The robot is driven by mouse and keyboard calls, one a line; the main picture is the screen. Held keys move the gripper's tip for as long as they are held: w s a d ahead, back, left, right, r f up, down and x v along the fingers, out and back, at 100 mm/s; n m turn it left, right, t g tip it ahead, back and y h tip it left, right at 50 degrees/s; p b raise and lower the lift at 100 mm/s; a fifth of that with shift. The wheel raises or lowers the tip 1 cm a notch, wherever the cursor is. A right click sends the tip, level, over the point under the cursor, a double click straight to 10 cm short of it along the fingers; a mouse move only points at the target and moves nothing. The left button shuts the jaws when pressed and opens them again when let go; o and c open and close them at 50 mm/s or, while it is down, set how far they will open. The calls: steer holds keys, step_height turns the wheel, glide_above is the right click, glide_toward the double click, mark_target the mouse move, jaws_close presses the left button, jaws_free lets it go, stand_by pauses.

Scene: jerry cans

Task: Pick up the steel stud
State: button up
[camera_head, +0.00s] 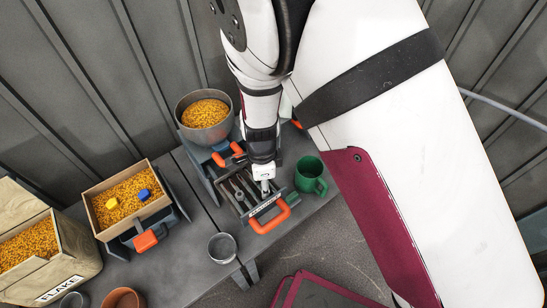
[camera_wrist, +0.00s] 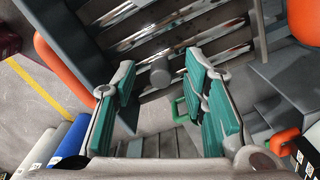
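A grey tray (camera_head: 226,196) with a lettered front plate and an orange handle (camera_head: 270,217) holds several long metal bars in the head view. In the wrist view, shiny metal bars (camera_wrist: 200,25) lie across the tray. A short grey round-ended piece (camera_wrist: 160,72) shows between my fingers; I cannot tell whether it is the steel stud. My gripper (camera_wrist: 160,85) is open, its green-padded fingers apart with nothing clamped between them. In the head view my gripper (camera_head: 265,185) is over the tray's right part and hides some of it.
A green mug (camera_head: 310,176) stands just right of the tray. A grey pot (camera_head: 204,116) of yellow pellets stands behind it. A pellet box (camera_head: 128,199), a metal cup (camera_head: 222,247) and a box labelled FLAKE (camera_head: 42,262) are to the left. The bench's front edge is close.

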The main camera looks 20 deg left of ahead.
steer(key=shift+f, duration=0.2)
steer(key=c, duration=0.9)
jaws_close()
steer(key=shift+r, duration=0.15)
